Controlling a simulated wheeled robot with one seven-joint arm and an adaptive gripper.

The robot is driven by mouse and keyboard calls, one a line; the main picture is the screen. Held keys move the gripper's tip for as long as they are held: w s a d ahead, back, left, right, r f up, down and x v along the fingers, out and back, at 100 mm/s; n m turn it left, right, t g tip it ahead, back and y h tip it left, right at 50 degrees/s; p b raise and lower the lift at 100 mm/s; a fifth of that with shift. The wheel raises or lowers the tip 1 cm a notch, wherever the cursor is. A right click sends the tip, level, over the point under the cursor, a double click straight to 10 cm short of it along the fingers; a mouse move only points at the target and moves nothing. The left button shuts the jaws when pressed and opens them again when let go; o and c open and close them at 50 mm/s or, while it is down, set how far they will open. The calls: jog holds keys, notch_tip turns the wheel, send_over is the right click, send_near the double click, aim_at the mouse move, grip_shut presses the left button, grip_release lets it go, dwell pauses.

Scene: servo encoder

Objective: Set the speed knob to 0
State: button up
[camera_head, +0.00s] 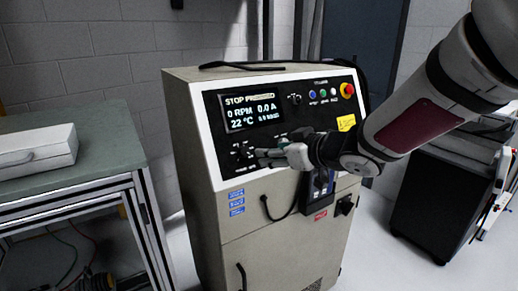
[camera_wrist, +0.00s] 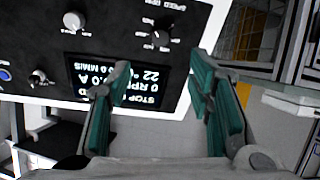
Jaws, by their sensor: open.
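The control panel (camera_head: 210,115) is black on a beige cabinet. Its display (camera_head: 252,111) reads "STOP PRESSED", 0 RPM, 0.0 A and 22 °C. In the wrist view the panel appears upside down. There the dark speed knob (camera_wrist: 165,28), with a partly cut-off "SPEED" label, lies beyond the display (camera_wrist: 140,85); its exact setting is too small to read. In the head view, small dark controls (camera_head: 243,150) show below the display, beside my fingers. My gripper (camera_head: 262,157) is in front of the panel's lower part. Its teal fingers (camera_wrist: 152,82) are apart with nothing between them.
A pale-capped knob (camera_wrist: 75,20) and a smaller knob (camera_wrist: 38,77) sit on the panel. A red stop button (camera_head: 347,90) is at its upper right. A green-topped bench (camera_head: 105,125) with a white case (camera_head: 35,150) stands at left. A black cable lies on the cabinet top.

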aim_at(246, 152)
jog(key=b+x, duration=0.1)
jog(key=x, duration=1.2)
jog(key=shift+w+a+f, duration=0.15)
jog(key=shift+w+f, duration=0.05)
grip_shut()
